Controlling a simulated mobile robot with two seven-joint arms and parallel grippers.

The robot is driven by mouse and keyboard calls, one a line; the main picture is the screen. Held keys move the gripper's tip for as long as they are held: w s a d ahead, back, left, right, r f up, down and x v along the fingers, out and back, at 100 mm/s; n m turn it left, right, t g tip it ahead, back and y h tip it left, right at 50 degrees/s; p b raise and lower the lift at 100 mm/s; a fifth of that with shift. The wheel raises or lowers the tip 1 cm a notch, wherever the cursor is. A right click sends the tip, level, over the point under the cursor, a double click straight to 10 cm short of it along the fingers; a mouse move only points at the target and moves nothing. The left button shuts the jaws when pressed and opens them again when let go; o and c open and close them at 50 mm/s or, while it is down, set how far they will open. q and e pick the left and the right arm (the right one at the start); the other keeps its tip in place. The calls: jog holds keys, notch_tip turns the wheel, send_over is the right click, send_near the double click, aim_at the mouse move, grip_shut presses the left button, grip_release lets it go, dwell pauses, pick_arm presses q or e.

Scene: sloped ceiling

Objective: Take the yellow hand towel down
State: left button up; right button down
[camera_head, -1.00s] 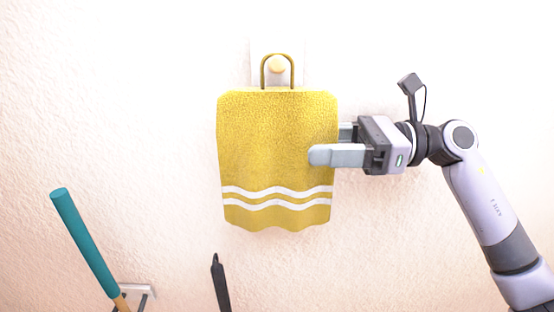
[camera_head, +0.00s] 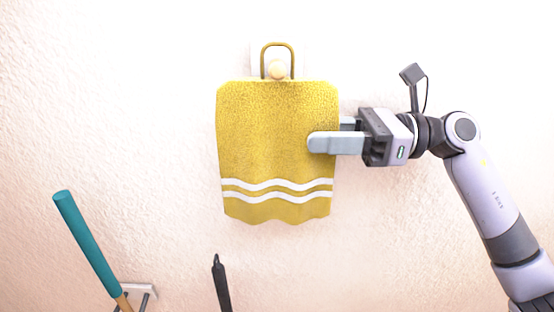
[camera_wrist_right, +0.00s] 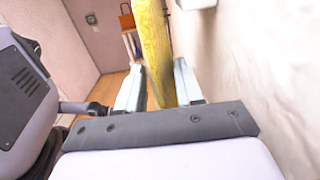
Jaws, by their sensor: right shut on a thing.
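The yellow hand towel (camera_head: 272,135) has two wavy white stripes near its lower edge. Its loop (camera_head: 278,46) stands up around and above the round wall knob (camera_head: 278,69), with the top of the loop well above the knob. My right gripper (camera_head: 328,142) is shut on the towel's right edge, one finger in front of the cloth. In the right wrist view the towel (camera_wrist_right: 154,50) runs between the two fingers (camera_wrist_right: 158,88). The towel hides the lower part of the knob's plate. My left gripper is not in view.
A teal-handled tool (camera_head: 86,240) leans in a wall holder (camera_head: 136,292) at the lower left. A dark handle (camera_head: 220,283) stands at the bottom middle. The textured wall (camera_head: 130,90) lies close behind the towel. Wall to the left of the towel is bare.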

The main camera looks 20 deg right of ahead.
jog(key=shift+r, duration=0.5)
jog(key=s+a+b, duration=0.2)
jog(key=s, duration=0.6)
jog(key=shift+s, duration=0.15)
jog(key=shift+f, duration=0.1)
dwell(0.5)
